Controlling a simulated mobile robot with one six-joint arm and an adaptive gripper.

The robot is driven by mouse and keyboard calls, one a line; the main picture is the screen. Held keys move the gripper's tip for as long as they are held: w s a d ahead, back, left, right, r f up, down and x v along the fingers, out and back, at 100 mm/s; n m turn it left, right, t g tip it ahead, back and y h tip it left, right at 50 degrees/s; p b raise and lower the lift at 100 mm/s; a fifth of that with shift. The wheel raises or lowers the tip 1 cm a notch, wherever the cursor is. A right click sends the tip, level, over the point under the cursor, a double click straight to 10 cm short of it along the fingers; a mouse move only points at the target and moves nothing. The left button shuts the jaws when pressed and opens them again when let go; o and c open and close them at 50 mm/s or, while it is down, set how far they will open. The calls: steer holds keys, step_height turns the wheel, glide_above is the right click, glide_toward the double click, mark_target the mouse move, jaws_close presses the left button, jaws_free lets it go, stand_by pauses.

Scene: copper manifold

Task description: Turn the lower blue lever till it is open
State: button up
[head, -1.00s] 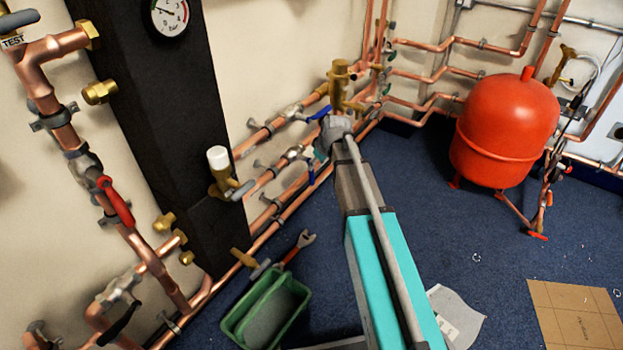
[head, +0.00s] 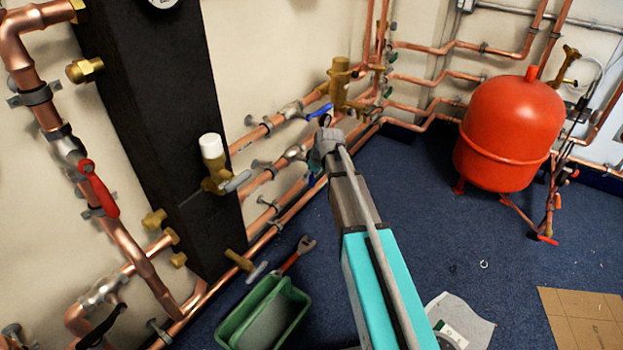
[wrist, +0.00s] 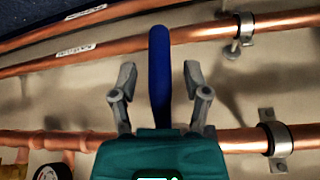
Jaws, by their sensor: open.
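The lower blue lever (wrist: 160,75) stands upright in the wrist view, with bare wall showing on both sides of it. My gripper (wrist: 160,82) is open, with one finger on each side of the lever and a visible gap to each. The lever's root is hidden behind the gripper's teal body. In the head view only a small bit of this lever (head: 312,180) seems to show beside my wrist, which hides my fingers. The upper blue lever (head: 320,112) sits on the pipe above, slanting up to the right.
Copper pipes (wrist: 70,141) run close behind my gripper, held by a wall clamp (wrist: 276,139). A brass fitting (head: 340,85) stands just above my wrist.

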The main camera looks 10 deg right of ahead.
stand_by(0.3)
jaws_close()
